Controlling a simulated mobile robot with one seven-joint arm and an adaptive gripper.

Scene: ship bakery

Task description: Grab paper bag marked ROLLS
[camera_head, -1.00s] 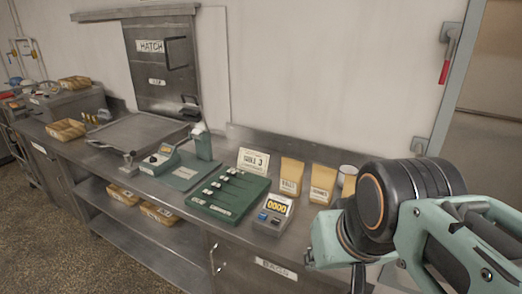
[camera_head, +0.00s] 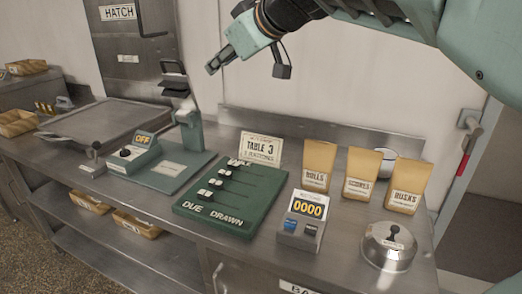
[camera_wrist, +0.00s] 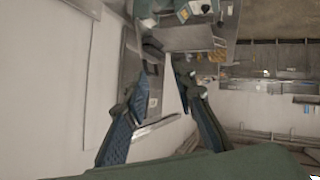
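The paper bag marked ROLLS (camera_head: 318,163) stands upright on the steel counter in the head view. It is the leftmost of three tan bags with white labels, behind the 0000 display box. My gripper (camera_head: 217,62) is in the air at the upper middle, left of the bag and above the counter, well apart from it. In the wrist view my gripper's (camera_wrist: 165,78) two blue-padded fingers are spread, with nothing held between them. I cannot make out the ROLLS bag in the wrist view.
Two other bags, a middle one (camera_head: 361,172) and RUSKS (camera_head: 408,182), stand just right of it. A pale cup (camera_head: 362,158) is behind them. A bell (camera_head: 389,246), the 0000 box (camera_head: 303,221), a green slider board (camera_head: 230,197) and a TABLE 3 card (camera_head: 261,149) are nearby.

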